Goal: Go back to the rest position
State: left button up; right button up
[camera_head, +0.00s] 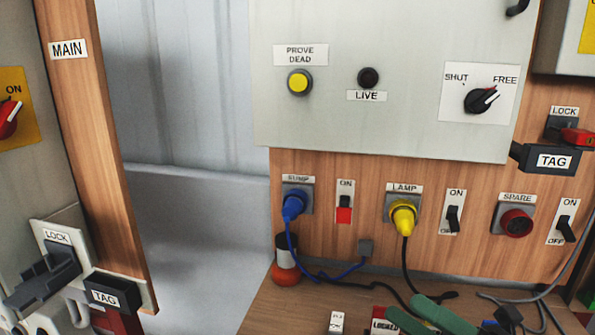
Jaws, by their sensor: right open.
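My right gripper (402,306) shows only partly at the bottom edge, right of centre. Its two green fingers stand apart, with nothing visible between them. They are over the wooden bench (290,312), below the lamp plug, and the rest of the gripper is cut off by the frame. My left gripper is not in view.
A panel has a blue sump plug (292,207), a yellow lamp plug (402,217) and an empty-looking spare socket (516,222). Cables (375,284) lie on the bench. A dark lock holder (45,275) juts out at left; a tag holder (548,160) juts out at right.

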jog(key=s+d+f+m+t+h+p, duration=0.25)
jog(key=f+m+h, duration=0.55)
jog(key=m, duration=0.4)
jog(key=s+d+f+m+t+h+p, duration=0.2)
jog(key=d+f+m+t+h+p, duration=0.3)
jog(key=f+m, duration=0.55)
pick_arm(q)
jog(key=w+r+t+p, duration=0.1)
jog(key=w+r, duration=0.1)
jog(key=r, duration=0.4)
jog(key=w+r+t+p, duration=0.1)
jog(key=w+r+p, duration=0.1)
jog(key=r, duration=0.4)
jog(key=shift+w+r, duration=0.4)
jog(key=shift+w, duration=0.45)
pick_arm(e)
jog(key=s+a+f+m+g+h, duration=0.1)
jog(key=s+f+m+g+h, duration=0.1)
jog(key=s+f+m+g, duration=0.3)
jog(key=s+a+f+m+g+h, duration=0.1)
jog(key=s+f+m+g, duration=0.3)
jog(key=s+f, duration=0.7)
jog(key=s+m+h, duration=0.1)
jog(key=s+m, duration=0.1)
jog(key=s, duration=0.4)
jog(key=shift+s+g+h, duration=0.15)
jog(key=shift+g+h, duration=0.2)
jog(key=shift+h, duration=0.05)
jog(key=shift+m, duration=0.25)
